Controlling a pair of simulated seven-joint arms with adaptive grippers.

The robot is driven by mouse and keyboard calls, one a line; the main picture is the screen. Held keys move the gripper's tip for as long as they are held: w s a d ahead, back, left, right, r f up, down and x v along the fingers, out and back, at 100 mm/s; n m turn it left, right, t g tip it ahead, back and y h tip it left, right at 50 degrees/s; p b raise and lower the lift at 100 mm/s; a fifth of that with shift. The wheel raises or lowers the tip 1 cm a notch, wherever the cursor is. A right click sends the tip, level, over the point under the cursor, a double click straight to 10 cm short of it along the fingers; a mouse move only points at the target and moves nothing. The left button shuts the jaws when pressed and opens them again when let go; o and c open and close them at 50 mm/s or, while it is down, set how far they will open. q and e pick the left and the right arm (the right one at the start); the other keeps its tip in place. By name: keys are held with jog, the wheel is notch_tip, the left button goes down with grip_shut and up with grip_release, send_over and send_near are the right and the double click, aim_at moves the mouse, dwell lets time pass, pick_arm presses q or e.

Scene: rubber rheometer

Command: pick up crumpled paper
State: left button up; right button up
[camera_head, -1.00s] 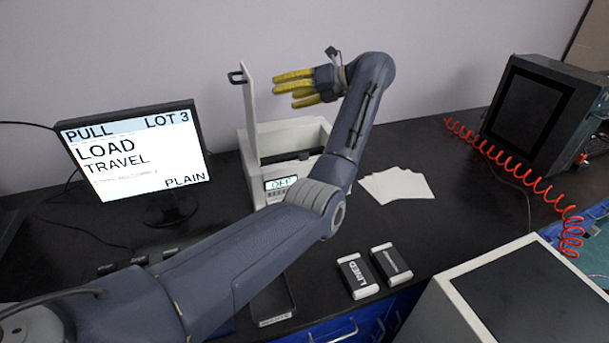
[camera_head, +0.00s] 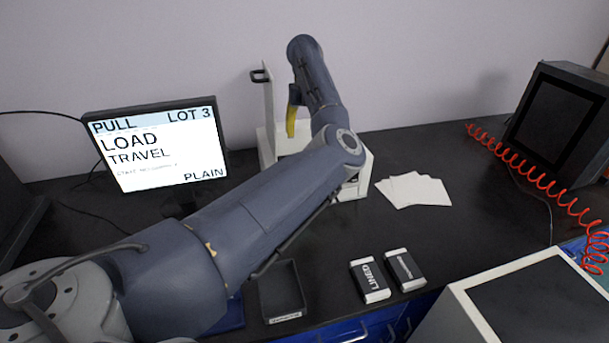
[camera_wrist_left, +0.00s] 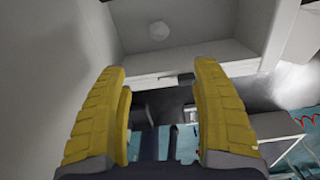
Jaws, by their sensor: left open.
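My right gripper is not in view.
A monitor (camera_head: 160,150) stands left of the machine. White sheets (camera_head: 415,190) lie to its right. Two small boxes (camera_head: 388,274) and a black tray (camera_head: 283,292) are near the front edge. A red coiled hose (camera_head: 530,178) and dark unit (camera_head: 560,120) are at right.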

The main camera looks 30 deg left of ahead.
pick_arm(q)
notch_tip(320, 180, down, 17)
jog(key=shift+a+f, duration=0.1)
dwell(0.8)
jog(key=shift+o, duration=0.2)
jog(key=c, duration=1)
